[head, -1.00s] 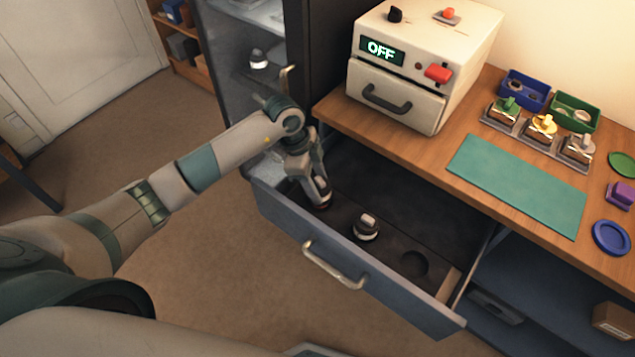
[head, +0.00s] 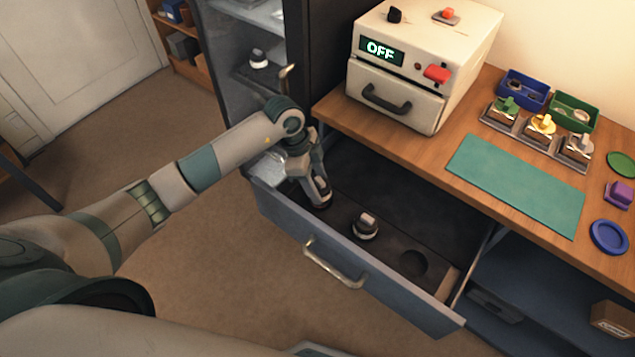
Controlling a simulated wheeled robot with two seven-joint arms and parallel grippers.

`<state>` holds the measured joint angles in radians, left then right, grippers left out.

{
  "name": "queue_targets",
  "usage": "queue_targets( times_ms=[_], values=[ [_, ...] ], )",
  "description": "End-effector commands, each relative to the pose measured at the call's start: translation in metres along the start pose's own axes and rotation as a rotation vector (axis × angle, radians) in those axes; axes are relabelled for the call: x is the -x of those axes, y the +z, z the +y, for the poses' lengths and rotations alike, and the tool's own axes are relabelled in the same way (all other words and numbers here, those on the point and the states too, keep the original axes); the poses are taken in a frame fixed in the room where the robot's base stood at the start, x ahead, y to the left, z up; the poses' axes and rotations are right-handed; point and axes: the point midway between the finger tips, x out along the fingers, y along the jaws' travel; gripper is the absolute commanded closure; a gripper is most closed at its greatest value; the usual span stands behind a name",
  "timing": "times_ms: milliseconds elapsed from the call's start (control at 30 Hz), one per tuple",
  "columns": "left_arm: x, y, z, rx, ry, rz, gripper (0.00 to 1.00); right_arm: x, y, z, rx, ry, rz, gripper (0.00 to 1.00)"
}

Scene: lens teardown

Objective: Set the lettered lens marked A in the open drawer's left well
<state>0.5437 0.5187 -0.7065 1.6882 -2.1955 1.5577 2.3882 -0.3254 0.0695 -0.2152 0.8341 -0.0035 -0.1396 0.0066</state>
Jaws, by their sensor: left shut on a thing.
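The open drawer (head: 293,222) sticks out below the wooden bench. My left gripper (head: 320,200) reaches down into the drawer's left part and is shut on a small dark lens (head: 321,205), which is mostly hidden by the fingers. The lens is at or just above the left well; I cannot tell if it touches the bottom, and no letter on it is readable. Another lens (head: 365,227), dark with a pale band and a light top, stands upright in the drawer's middle. An empty round well (head: 414,262) is at the right. My right gripper is not in view.
An open cabinet with a lens-like piece (head: 258,59) on its shelf stands at the left. A white machine (head: 420,65) reading OFF sits on the bench (head: 425,148), beside a teal mat (head: 518,184) and small bins. The drawer handle (head: 335,265) juts forward.

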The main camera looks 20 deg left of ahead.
Motion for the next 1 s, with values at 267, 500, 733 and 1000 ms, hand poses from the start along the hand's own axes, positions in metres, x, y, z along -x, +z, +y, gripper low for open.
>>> queue_targets(
  times_ms=[267, 500, 733, 1000],
  values=[
    [-0.005, 0.001, -0.001, -0.001, -0.001, 0.001, 0.73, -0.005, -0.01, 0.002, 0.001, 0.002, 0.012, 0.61],
    [-0.009, 0.002, -0.001, 0.0, -0.001, 0.002, 0.73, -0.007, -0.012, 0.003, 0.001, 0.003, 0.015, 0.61],
    [-0.014, 0.004, -0.001, 0.0, -0.001, 0.002, 0.73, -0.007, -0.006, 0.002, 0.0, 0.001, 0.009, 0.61],
    [-0.018, 0.005, 0.0, 0.0, -0.001, 0.002, 0.73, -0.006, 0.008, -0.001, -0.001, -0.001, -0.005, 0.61]
  ],
)
